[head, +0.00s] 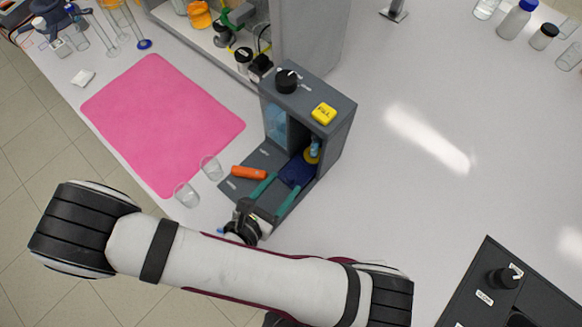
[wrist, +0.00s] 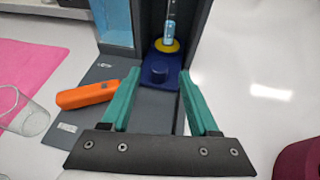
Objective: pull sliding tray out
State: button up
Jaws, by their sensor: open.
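The sliding tray (head: 296,171) is a dark blue plate inside the lower bay of the grey membrane rig (head: 335,140). In the wrist view the tray (wrist: 176,64) has a round dark blue knob (wrist: 159,75) toward its front and a yellow disc (wrist: 167,45) at its back. A blue and white part stands above the disc. My gripper (head: 285,181) has teal fingers that are open and point into the bay. In the wrist view my gripper (wrist: 158,76) has the knob between or just beyond its fingertips; contact cannot be told.
An orange tool (head: 248,172) lies on the rig's base, left of my fingers. Two clear beakers (head: 187,195) stand left of the rig, by a pink mat (head: 165,120). The rig's top carries a black knob (head: 287,81) and a yellow button (head: 323,113). The bench right of it is clear.

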aim_at(290, 177)
jog(key=x, duration=0.5)
jog(key=shift+r, duration=0.1)
grip_shut()
dwell(1.2)
